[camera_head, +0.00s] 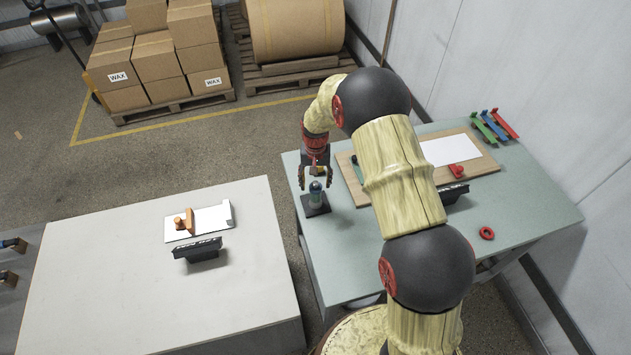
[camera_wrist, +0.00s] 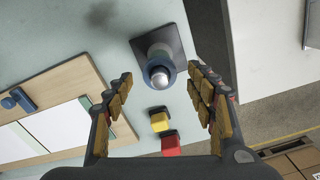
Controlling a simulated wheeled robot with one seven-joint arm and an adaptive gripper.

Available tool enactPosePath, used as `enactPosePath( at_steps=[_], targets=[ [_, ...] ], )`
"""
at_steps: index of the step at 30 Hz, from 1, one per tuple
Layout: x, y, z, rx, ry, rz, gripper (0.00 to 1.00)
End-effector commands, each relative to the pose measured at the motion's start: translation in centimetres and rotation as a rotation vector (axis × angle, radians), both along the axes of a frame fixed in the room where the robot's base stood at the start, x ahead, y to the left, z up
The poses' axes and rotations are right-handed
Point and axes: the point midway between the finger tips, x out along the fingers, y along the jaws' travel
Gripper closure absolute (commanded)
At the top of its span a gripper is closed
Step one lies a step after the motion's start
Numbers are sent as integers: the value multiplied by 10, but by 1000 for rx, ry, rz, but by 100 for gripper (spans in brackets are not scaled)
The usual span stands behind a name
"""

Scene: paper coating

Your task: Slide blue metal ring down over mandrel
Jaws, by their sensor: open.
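The mandrel (camera_wrist: 158,76) stands upright on a dark square base (camera_wrist: 175,38) near the left edge of the green table, with a pale rounded tip. A blue metal ring (camera_wrist: 151,65) shows around it below the tip in the wrist view. How far down the ring sits is hard to tell. My gripper (camera_head: 316,182) is just above the mandrel in the head view, pointing down. In the wrist view its fingers (camera_wrist: 164,88) are spread apart on either side, with a gap to the ring and nothing held.
A yellow block (camera_wrist: 159,121) and a red block (camera_wrist: 170,143) lie close by. A wooden board with white paper (camera_head: 451,150) lies to the right, and a red ring (camera_head: 487,233) on the table. A grey table (camera_head: 110,285) stands left across a gap.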

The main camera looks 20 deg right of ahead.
Motion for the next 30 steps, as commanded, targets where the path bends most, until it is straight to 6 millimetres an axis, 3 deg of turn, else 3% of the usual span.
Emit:
enactPosePath(
  at_steps=[7,21,30],
  targets=[
    [0,0,12,0,-1,0,44],
    [1,0,99,0,-3,0,44],
    [0,0,119,0,1,0,44]
  ],
)
